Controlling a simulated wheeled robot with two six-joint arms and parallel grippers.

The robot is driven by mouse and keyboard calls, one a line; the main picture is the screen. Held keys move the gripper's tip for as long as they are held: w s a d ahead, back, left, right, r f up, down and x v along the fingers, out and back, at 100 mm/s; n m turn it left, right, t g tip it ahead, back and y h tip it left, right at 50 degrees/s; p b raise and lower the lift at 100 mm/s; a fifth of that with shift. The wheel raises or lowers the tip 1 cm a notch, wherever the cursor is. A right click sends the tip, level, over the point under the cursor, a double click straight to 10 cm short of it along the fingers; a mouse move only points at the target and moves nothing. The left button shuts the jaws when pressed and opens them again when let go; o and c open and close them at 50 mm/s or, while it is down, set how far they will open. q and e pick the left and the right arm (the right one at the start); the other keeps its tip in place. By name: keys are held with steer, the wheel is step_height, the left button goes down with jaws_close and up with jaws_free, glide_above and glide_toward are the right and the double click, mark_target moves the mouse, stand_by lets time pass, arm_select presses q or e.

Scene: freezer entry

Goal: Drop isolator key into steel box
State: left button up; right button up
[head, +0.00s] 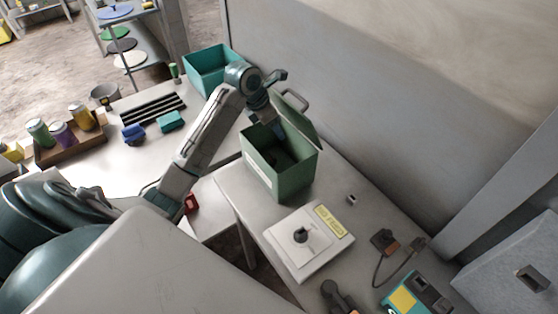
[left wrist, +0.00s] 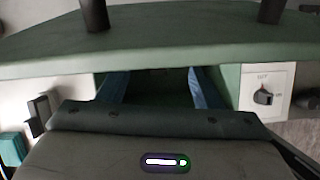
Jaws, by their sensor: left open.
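The green steel box (head: 275,180) stands on the grey bench with its hinged lid (head: 297,115) raised at the back. My left gripper (head: 277,130) points down into the box's open top. In the left wrist view, the two blue fingers (left wrist: 160,90) are spread apart with nothing visible between them, and the green lid (left wrist: 190,35) spans the top. A white isolator plate (head: 311,252) with a black rotary knob (head: 301,235) and a yellow label lies in front of the box. I cannot make out a loose isolator key; the box's inside is dark and partly hidden.
A teal bin (head: 209,70), a black slotted rack (head: 152,110) and a wooden tray of cans (head: 70,148) are on the left table. A small metal item (head: 352,199), a cabled plug (head: 383,241) and a teal-yellow device (head: 408,298) lie right. A wall stands behind the box.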

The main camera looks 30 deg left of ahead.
arm_select(q)
steer(key=b+v, duration=0.2)
steer(key=v, duration=0.8)
steer(key=shift+f, duration=0.1)
